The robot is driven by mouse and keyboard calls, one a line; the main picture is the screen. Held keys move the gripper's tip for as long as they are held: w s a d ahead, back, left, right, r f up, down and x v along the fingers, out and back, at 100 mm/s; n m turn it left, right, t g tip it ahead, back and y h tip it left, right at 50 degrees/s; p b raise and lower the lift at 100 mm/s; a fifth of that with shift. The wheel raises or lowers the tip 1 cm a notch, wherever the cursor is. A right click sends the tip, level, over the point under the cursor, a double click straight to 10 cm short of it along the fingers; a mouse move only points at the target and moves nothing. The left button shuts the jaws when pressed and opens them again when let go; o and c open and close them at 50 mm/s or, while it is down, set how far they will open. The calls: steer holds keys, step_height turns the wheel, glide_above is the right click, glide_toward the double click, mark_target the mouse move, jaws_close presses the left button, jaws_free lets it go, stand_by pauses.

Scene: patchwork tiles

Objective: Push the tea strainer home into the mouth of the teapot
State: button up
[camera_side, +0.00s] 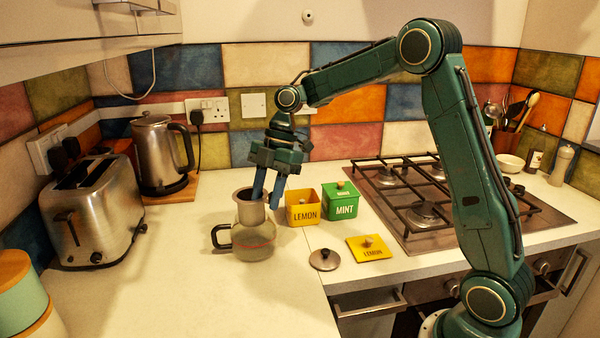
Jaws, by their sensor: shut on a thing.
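The teapot (254,246) is a squat clear vessel with a black handle on its left, standing on the pale counter. The tea strainer (248,212), a grey metal cup with a wider rim, is upright at the teapot's mouth. Its upper part stands above the glass; how deep its lower part sits is hard to tell. My gripper (267,199) points down from above and is shut on the strainer at its right rim. Its blue fingers hide part of that rim.
An open yellow LEMON tin (302,212) stands close right of my gripper, beside a closed green MINT tin (341,204). A round lid (324,261) and the yellow LEMON lid (369,250) lie in front. A toaster (98,212) and kettle (158,158) stand left.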

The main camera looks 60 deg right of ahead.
mark_target(265, 229)
steer(key=shift+f, duration=2.75)
stand_by(0.3)
steer(key=o, duration=1.2)
steer(key=shift+r, duration=0.1)
steer(key=v, duration=1.3)
steer(key=shift+d+r, duration=0.2)
steer(key=shift+s+a+r, duration=0.1)
steer(key=shift+r, duration=0.05)
